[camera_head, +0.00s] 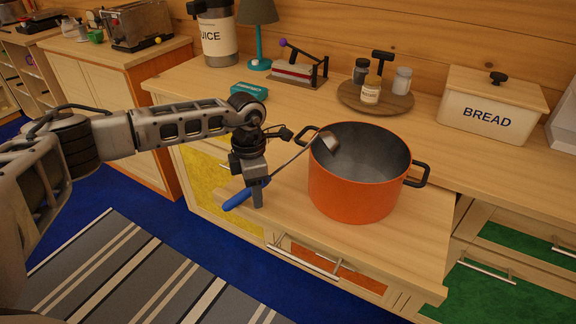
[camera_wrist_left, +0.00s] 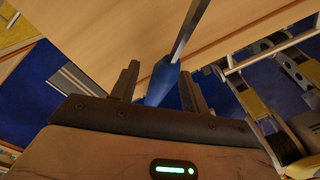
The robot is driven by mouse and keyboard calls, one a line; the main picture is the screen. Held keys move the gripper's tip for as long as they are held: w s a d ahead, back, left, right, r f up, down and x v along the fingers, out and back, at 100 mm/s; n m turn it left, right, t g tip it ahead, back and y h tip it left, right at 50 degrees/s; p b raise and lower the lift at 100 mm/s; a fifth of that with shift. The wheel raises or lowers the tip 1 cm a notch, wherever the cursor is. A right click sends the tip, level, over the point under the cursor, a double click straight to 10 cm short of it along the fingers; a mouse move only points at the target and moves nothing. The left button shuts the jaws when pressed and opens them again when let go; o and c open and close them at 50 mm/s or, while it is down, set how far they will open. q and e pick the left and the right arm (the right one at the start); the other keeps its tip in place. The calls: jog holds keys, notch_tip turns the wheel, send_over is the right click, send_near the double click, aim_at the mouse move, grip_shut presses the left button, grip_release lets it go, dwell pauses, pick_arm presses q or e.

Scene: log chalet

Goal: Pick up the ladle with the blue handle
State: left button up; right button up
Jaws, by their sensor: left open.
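The ladle has a blue handle (camera_head: 247,195), a thin metal shaft and a metal bowl (camera_head: 325,143). The bowl rests at the left rim of an orange pot (camera_head: 350,188), and the handle slants down left beyond the pot. My left gripper (camera_head: 258,197) points down at the handle. In the left wrist view, the blue handle (camera_wrist_left: 162,83) lies between the two fingers of my left gripper (camera_wrist_left: 160,77), which is open. A gap shows beside the handle, at least on its left. My right gripper is not in view.
The pot stands on a pulled-out wooden board (camera_head: 421,235) below the counter. On the counter are a turntable with jars (camera_head: 376,98), a bread box (camera_head: 490,105), a teal box (camera_head: 249,92) and a juice dispenser (camera_head: 217,38). A striped rug (camera_head: 130,270) lies on the floor.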

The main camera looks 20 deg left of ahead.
pick_arm(q)
grip_shut()
jog(key=shift+r, duration=0.1)
